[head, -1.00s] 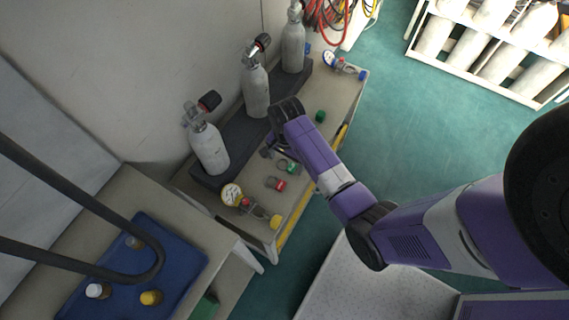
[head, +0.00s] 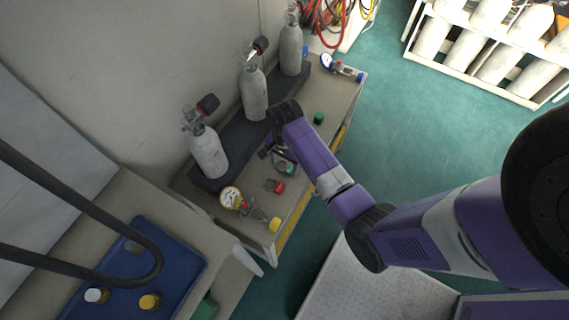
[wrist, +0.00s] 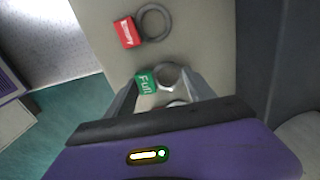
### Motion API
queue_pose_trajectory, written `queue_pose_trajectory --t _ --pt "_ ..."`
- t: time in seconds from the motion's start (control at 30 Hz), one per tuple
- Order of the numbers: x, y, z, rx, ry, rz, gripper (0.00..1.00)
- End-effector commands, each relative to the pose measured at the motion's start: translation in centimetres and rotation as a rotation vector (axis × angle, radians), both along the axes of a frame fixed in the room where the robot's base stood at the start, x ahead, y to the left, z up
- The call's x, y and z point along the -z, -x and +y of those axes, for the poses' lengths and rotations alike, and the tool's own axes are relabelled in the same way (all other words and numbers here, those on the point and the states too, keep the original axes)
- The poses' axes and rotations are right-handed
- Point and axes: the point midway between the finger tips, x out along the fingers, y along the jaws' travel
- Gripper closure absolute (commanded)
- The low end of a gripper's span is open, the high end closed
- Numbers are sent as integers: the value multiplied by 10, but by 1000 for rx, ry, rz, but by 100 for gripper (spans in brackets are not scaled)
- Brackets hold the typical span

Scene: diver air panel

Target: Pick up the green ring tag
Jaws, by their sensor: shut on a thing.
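The green ring tag (wrist: 146,81), a green block lettered "Full" with a grey ring, shows between my fingers in the wrist view. My gripper (wrist: 162,78) is shut on it, low over the bench top. I cannot tell whether the tag is clear of the surface. In the head view my gripper (head: 279,158) is over the middle of the bench, and my arm partly hides the tag.
A red ring tag (wrist: 126,32) lies just beyond the green one on the bench. A green cap-like piece (head: 318,118) stands farther along. Grey cylinders (head: 254,92) stand along the wall side.

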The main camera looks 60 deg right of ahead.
Motion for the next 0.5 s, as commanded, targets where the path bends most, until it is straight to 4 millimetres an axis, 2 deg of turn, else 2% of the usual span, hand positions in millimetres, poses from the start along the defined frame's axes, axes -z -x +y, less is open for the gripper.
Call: queue_pose_trajectory --t 0.13,0.23,0.5 --pt "-18 -1 0 -1 2 -3 76" --pt "-40 -1 0 -1 2 -4 76" --pt "-124 -2 -1 -1 3 -6 76"
